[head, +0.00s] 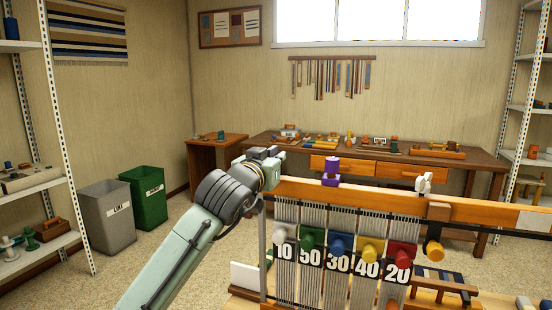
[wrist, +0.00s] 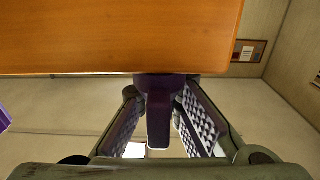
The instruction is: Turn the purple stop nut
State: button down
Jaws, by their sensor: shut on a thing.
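My gripper (head: 268,165) is at the left end of the loom's orange top beam (head: 370,194) in the head view. In the wrist view my gripper (wrist: 160,125) has a textured finger on each side of a dark purple nut (wrist: 159,115) and is shut on it. The nut stands out from the edge of the orange beam (wrist: 110,35); a narrow, flat part of it lies between the fingers. In the head view my gripper hides this nut. A separate purple spool-shaped piece (head: 331,172) stands on the beam to the right of my gripper.
Below the beam hang grey warp threads with several coloured knobs, among them a red one (head: 403,254), over numbered plates. A white piece (head: 424,183) and an orange knob (head: 433,250) are at the right. A workbench (head: 400,170) stands behind; grey (head: 108,220) and green bins (head: 147,200) stand left.

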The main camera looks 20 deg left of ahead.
jog(key=shift+f+y+b, duration=0.15)
jog(key=shift+y+b, duration=0.15)
jog(key=shift+b, duration=0.05)
jog(key=shift+s+a+n+g+y+b, duration=0.25)
jog(key=shift+a+n+g+y+b, duration=0.25)
jog(key=shift+n+g+y+b, duration=1.3)
jog(key=shift+s+a+n+g+y+b, duration=0.4)
jog(key=shift+n+g+y, duration=0.6)
jog(key=shift+n+y, duration=1.75)
jog(key=shift+s+a+n+g+y+b, duration=0.15)
jog(key=shift+a+n+g+y+b, duration=0.95)
jog(key=shift+y, duration=1.95)
jog(key=shift+d+n+g, duration=0.45)
jog(key=shift+g, duration=0.05)
jog(key=c, duration=1.7)
grip_release()
notch_tip(320, 180, up, 10)
jog(key=shift+r, duration=0.15)
